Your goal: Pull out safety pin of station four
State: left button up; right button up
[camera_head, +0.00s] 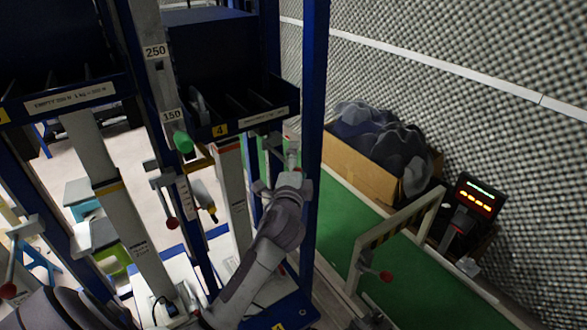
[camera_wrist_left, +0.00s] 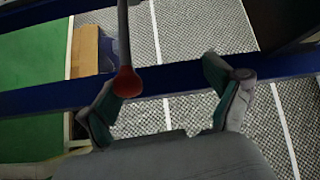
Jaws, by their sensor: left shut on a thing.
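Station four is marked by a yellow "4" label (camera_head: 220,130) on the front of a dark blue bin. My left gripper (camera_head: 290,172) is beside the blue post just right of and below that bin. In the left wrist view its two fingers (camera_wrist_left: 172,84) stand apart. A rod with a red ball end (camera_wrist_left: 127,83) comes down from the top and overlaps the left fingertip. I take this rod as what the gripper is shut on, though the contact is not clear. I cannot tell whether it is the safety pin. My right gripper is not in view.
Blue posts (camera_head: 315,110) frame the station. A cardboard box (camera_head: 360,168) of dark grey items stands against the foam wall. Another red-knobbed lever (camera_head: 172,223) hangs at left.

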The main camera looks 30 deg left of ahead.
pick_arm(q)
jog(key=shift+s+r+t, duration=0.3)
jog(key=shift+r, duration=0.25)
jog(key=shift+c, duration=0.9)
jog(key=f+b+v, duration=0.1)
jog(key=b+v, duration=0.1)
jog(key=v, duration=1.3)
jog(key=shift+s, duration=0.3)
jog(key=shift+f, duration=0.1)
